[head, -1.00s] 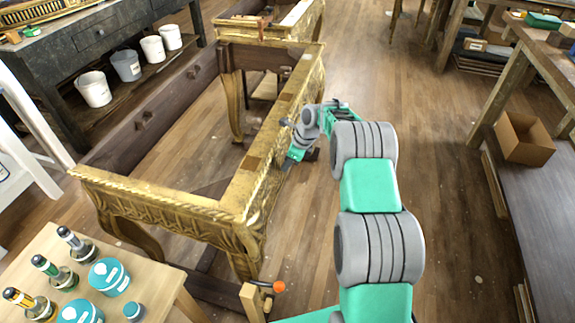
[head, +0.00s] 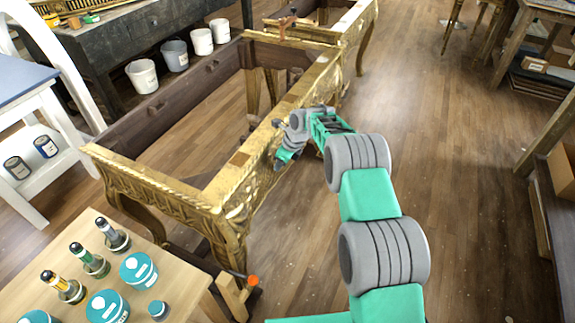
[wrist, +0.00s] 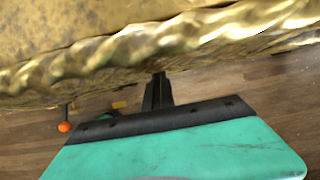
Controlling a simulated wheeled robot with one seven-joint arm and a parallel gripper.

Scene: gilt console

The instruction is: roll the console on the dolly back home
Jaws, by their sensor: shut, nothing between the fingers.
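The gilt console (head: 205,190) is an open carved gold frame on curved legs, with no top on it. Its gold edge (wrist: 150,50) fills the upper part of the wrist view. A dark wooden dolly (head: 180,255) shows low beneath its near end, mostly hidden. An upright wooden piece with an orange knob (head: 253,281) stands at the near right corner; the knob also shows in the wrist view (wrist: 64,127). My gripper (head: 281,163) is shut and empty at the outer face of the console's right long rail. I cannot tell whether it touches the rail.
A small wooden table (head: 120,275) with bottles and teal-lidded tubs stands close at the near left. A second gilt frame (head: 350,28) is at the far end. Wood floor (head: 450,150) is clear to the right.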

